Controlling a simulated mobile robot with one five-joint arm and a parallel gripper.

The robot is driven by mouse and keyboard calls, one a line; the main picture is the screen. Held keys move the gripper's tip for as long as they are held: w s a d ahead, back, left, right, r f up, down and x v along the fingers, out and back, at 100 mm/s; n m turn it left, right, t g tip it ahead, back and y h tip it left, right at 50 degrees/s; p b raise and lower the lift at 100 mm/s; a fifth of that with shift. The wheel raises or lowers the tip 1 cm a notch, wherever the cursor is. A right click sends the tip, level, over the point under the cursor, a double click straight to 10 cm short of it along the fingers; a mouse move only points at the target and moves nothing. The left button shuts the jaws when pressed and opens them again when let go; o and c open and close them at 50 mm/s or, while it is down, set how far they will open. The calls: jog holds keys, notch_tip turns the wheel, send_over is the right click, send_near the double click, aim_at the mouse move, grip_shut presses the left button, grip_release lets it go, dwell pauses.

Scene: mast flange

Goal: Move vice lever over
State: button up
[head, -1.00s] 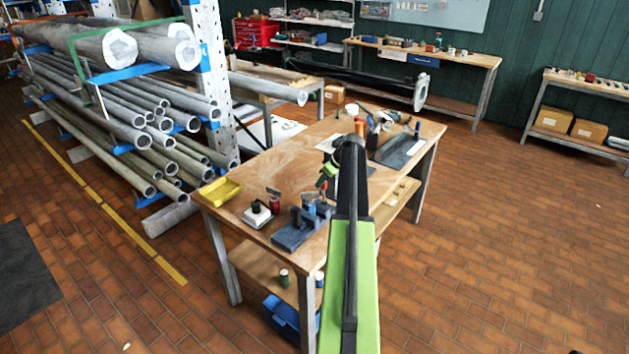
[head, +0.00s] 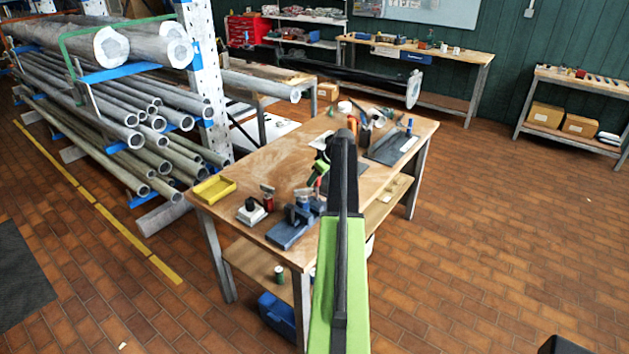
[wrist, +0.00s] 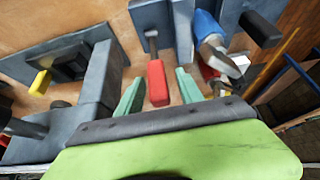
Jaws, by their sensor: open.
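The blue-grey vice (head: 290,228) stands on the near end of the wooden workbench (head: 250,195). In the wrist view its grey metal body (wrist: 152,15) fills the top middle. A red-handled lever (wrist: 157,82) on a thin metal stem points toward my gripper. My gripper (wrist: 160,92) is open, with one green finger on each side of the red handle and a visible gap on both sides. In the head view my gripper (head: 319,170) is above the bench by the vice, partly hidden by my arm.
In the wrist view a blue-and-metal tool (wrist: 210,40) is close to the right finger, and a large grey block (wrist: 95,80) is at left. A yellow tray (head: 213,189) and a white-based device (head: 251,211) share the bench.

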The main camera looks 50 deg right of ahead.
jog(key=p+v, duration=1.5)
jog(key=v, duration=0.2)
jog(key=shift+s+r, duration=0.15)
jog(key=shift+s, duration=0.05)
